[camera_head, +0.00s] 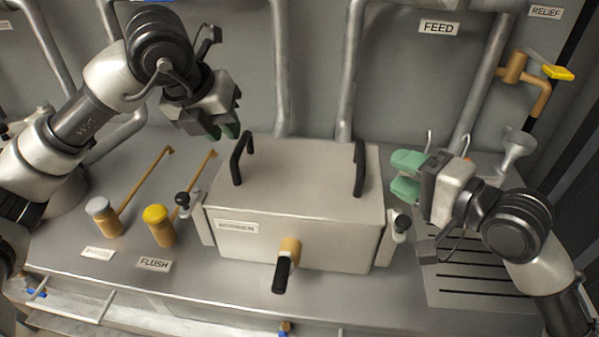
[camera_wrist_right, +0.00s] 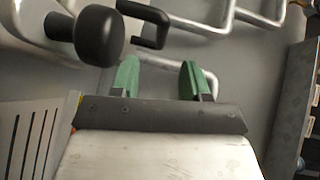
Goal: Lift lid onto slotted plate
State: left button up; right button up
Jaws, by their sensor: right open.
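The lid (camera_head: 300,180) is a grey metal cover with two black upright handles, the left handle (camera_head: 238,160) and the right handle (camera_head: 360,168). It sits on the box labelled SCREEN (camera_head: 330,243). My left gripper (camera_head: 224,131) is open and empty, above and behind the left handle. My right gripper (camera_head: 402,175) is open and empty, to the right of the right handle. In the right wrist view, its green fingers (camera_wrist_right: 158,80) are apart with nothing between them. The slotted plate (camera_head: 445,296) lies right of the box, partly hidden by my right arm.
Black-knobbed clamps (camera_head: 399,226) stand at the box's sides; a black-gripped lever (camera_head: 285,265) projects from its front. Yellow-capped (camera_head: 157,226) and grey-capped (camera_head: 103,215) valves stand at left. Pipes (camera_head: 349,75) run up the back wall. A funnel-like fitting (camera_head: 517,150) stands behind the plate.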

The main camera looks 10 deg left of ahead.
aim_at(237, 146)
pick_arm(q)
jog(key=x, duration=0.8)
jog(key=shift+w+f, duration=0.15)
jog(key=shift+f, duration=0.2)
pick_arm(e)
jog(key=x, duration=0.8)
jog(key=shift+w+a, duration=0.25)
jog(key=shift+a, duration=0.05)
pick_arm(q)
grip_shut()
pick_arm(e)
jog(key=c, duration=0.5)
grip_shut()
jog(key=shift+f, duration=0.1)
pick_arm(q)
jog(key=shift+r, duration=0.15)
